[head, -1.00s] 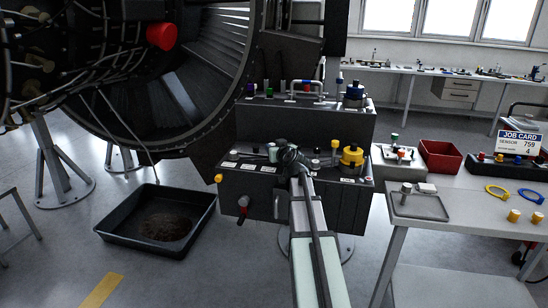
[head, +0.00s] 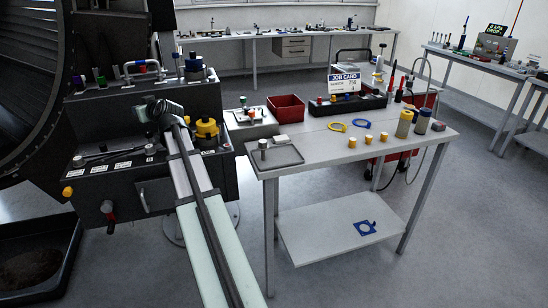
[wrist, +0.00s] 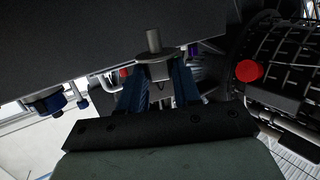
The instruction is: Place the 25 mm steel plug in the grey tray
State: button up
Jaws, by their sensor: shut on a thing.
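My gripper (wrist: 158,85) is shut on a steel plug (wrist: 154,44) in the wrist view. The plug is grey, with a wide flange between the two blue fingers and a narrower stem standing out beyond them. In the head view my gripper (head: 158,112) is in front of the dark bay stand, left of the yellow-capped fitting; the plug cannot be made out there. The grey tray (head: 282,157) lies on the left front corner of the white table, to the right of my gripper. A grey cylinder (head: 262,147) stands in the tray's left part.
The dark bay stand (head: 150,190) carries a yellow fitting (head: 206,129) close beside my arm. On the table (head: 330,150) are a white block (head: 282,138), a red bin (head: 287,108), rings and several yellow caps. The tray's right and front parts are bare.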

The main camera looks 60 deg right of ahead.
jog(key=shift+m+h, duration=0.3)
jog(key=shift+h, duration=0.1)
jog(key=s+d, duration=1.4)
jog(key=d, duration=0.1)
jog(key=shift+s+d, duration=0.1)
jog(key=shift+s, duration=0.3)
jog(key=s+d+f, duration=0.3)
jog(key=s, duration=0.6)
jog(key=s+d+f+n+y, duration=0.1)
jog(key=s+d+f, duration=0.15)
jog(key=s, duration=0.55)
jog(key=s+d+f, duration=0.3)
jog(key=s+d, duration=0.1)
jog(key=s, duration=0.5)
jog(key=shift+a+f, duration=0.2)
jog(key=shift+f, duration=4.25)
jog(key=shift+f, duration=0.15)
jog(key=o, duration=0.8)
jog(key=v, duration=1.2)
jog(key=shift+d, duration=0.15)
